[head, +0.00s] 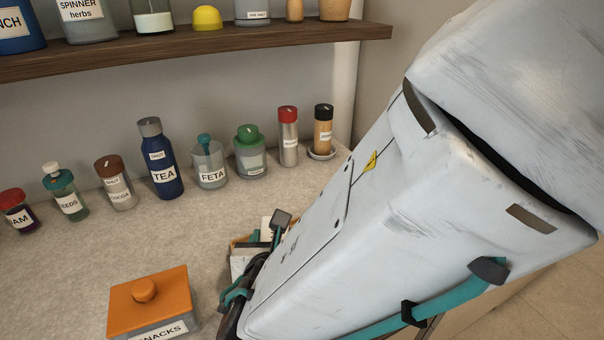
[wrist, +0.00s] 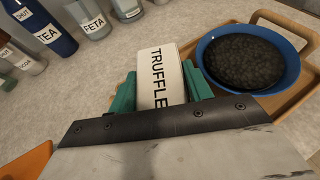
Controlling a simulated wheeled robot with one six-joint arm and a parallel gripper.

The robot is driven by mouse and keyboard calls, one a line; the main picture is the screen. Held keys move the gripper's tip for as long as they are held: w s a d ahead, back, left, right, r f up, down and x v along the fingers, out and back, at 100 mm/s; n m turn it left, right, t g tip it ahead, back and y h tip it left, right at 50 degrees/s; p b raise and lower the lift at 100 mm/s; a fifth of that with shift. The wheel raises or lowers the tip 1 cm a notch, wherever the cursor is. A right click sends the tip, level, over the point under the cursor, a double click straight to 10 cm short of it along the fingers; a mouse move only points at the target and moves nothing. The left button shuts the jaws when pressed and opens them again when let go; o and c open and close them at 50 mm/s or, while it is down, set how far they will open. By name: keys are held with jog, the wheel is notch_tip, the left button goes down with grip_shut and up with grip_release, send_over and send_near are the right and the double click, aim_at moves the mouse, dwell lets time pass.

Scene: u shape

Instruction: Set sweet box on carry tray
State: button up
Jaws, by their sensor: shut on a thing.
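The sweet box is a white box (wrist: 158,70) with black lettering reading TRUFFLE, in the middle of the wrist view. My gripper (wrist: 160,88) has its teal fingers on either side of this box and is shut on it. The carry tray is a wooden tray (wrist: 306,66) at the right of the wrist view, just right of the held box. A blue bowl (wrist: 207,75) of dark contents stands on the tray. In the head view my arm hides most of the gripper (head: 265,235) and the tray; whether the box touches the counter is unclear.
An orange-lidded SNACKS box (head: 150,302) stands at the front left of the counter. A row of jars and bottles, including a blue TEA bottle (head: 158,165) and a FETA jar (head: 209,165), lines the back. A wooden shelf (head: 200,50) hangs above. The counter's left middle is clear.

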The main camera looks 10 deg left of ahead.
jog(key=shift+s+a+f, duration=0.15)
jog(key=shift+a+f, duration=0.05)
jog(key=shift+f, duration=0.35)
jog(key=o, duration=1.1)
jog(key=shift+f, duration=0.15)
